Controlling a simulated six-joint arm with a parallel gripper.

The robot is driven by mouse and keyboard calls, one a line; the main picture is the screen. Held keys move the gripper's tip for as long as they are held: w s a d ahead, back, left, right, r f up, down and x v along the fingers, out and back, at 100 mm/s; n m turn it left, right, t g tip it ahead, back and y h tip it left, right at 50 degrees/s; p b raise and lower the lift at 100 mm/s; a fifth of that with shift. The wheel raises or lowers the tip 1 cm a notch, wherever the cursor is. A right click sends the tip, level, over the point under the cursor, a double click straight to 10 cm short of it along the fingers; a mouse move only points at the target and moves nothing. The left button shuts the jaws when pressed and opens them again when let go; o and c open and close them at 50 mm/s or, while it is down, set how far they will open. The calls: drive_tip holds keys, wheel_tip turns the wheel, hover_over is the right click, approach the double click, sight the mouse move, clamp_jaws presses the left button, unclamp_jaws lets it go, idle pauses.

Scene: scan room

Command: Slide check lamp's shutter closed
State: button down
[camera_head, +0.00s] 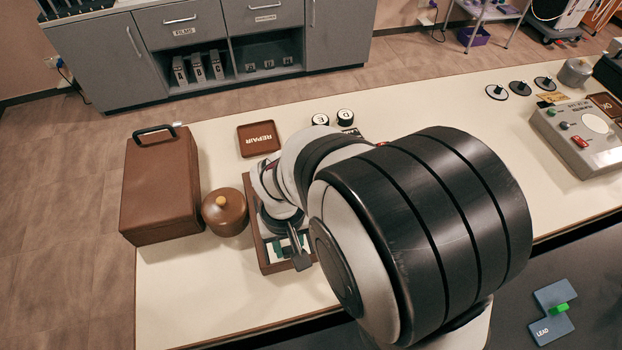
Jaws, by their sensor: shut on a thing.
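My gripper (296,248) points down over a brown open-topped tray (254,220) left of the middle of the cream table. Its dark fingers are small here and partly hidden by my own arm. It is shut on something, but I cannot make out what. Teal and white pieces (276,250) show in the tray below and beside the fingers. I cannot identify the check lamp or its shutter for certain. A grey box (560,143) with a pale round window and coloured buttons stands at the right, well away from my gripper.
A brown case (158,192) and a round brown pot (225,214) with a yellow knob stand close left of the tray. A REPAIR tray (258,139) lies behind. Several black discs (518,88) sit at the far right. The table's front left is clear.

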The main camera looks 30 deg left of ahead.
idle(0.8)
drive_tip(key=w+a, duration=0.6)
drive_tip(key=shift+w+a, duration=0.2)
drive_tip(key=shift+a, duration=0.05)
drive_tip(key=c, duration=0.6)
unclamp_jaws()
drive_tip(key=shift+o, duration=0.2)
drive_tip(key=shift+r, duration=0.1)
wheel_tip(320, 180, up, 16)
drive_tip(key=shift+f, duration=0.2)
